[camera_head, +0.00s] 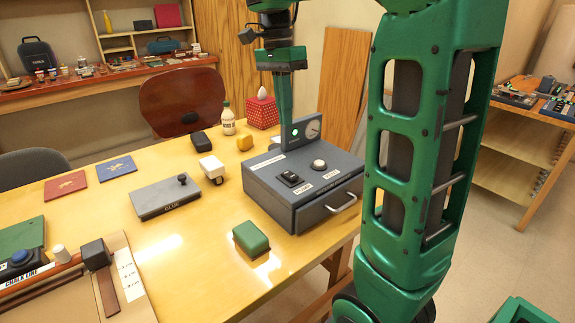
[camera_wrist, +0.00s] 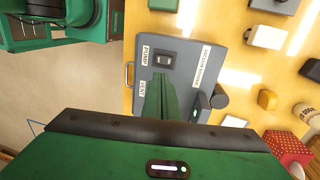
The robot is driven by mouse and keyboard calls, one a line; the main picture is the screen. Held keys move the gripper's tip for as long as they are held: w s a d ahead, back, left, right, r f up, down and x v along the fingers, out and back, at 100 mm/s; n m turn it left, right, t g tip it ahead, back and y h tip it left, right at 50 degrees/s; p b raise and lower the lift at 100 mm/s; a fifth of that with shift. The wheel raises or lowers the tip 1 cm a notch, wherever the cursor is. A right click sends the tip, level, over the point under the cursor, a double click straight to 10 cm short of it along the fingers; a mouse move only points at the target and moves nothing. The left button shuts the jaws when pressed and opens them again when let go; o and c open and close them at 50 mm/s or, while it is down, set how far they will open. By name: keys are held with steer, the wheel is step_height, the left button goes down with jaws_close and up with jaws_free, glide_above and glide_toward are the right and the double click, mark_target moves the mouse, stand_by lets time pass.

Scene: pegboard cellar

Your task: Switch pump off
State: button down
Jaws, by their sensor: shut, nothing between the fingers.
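A grey box (camera_head: 275,192) with a front drawer handle stands at the table's right edge; it also shows in the wrist view (camera_wrist: 190,50). On its top is a dark rocker switch (camera_head: 291,179) beside the label PUMP; the switch is clear in the wrist view (camera_wrist: 164,59). I cannot tell which way it is tipped. A white-topped knob (camera_head: 319,165) sits by the label VENT; in the wrist view my fingers hide it. An upright gauge panel (camera_head: 313,129) with a green light stands at the back. My gripper (camera_wrist: 159,80) is shut and empty, pointing down above the box.
On the table are a green block (camera_head: 251,238), a grey slab labelled GLUE (camera_head: 165,196), a white item (camera_head: 211,168), a yellow item (camera_head: 244,142), a bottle (camera_head: 228,120) and a red tissue box (camera_head: 263,112).

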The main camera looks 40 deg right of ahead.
mark_target(291, 177)
steer(key=f, duration=0.4)
steer(key=s+f, duration=0.1)
steer(key=f, duration=0.4)
steer(key=s+f, duration=0.1)
steer(key=f, duration=0.3)
steer(key=shift+s+f, duration=0.1)
steer(key=shift+f, duration=0.15)
